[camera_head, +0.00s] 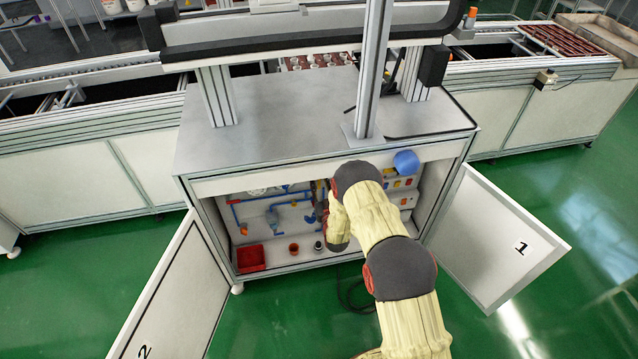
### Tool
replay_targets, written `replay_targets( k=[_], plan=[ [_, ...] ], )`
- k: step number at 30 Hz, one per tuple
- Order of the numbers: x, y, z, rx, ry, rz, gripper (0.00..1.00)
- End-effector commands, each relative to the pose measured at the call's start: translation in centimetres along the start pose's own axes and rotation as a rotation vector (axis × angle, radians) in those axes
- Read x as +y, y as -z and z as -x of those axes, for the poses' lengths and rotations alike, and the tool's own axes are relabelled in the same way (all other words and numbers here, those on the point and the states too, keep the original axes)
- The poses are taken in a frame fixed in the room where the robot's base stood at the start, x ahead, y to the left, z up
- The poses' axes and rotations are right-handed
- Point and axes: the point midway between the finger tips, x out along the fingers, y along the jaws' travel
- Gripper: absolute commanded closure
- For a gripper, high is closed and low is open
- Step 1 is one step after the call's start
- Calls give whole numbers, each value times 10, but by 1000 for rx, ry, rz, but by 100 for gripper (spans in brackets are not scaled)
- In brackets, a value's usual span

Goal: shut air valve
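The open cabinet under the grey worktop holds blue air piping (272,205) on its back panel, with small blue and red fittings. A blue fitting (309,218) shows just left of my gripper; the view is too small to tell which part is the air valve. My gripper (319,208) reaches into the cabinet at the right end of the piping. My own arm covers much of it, so its fingers and any contact with the piping cannot be made out.
Cabinet door 1 (500,235) stands open at right, and door 2 (175,290) at left. A red bin (251,258) and small cups (293,249) stand on the cabinet floor. The worktop (270,140) lies above.

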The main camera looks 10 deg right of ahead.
Motion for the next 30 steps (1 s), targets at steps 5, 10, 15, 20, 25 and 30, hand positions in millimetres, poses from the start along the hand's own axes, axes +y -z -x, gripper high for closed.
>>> replay_targets(
  k=[5,10,15,20,25,30],
  plan=[
    [0,-1,-13,-1,0,0,70],
    [0,0,-15,-1,0,0,70],
    [0,0,-15,-1,0,0,73],
    [0,0,-15,-1,0,0,82],
    [0,0,-15,-1,0,0,92],
    [0,0,-15,-2,0,0,100]
  ],
)
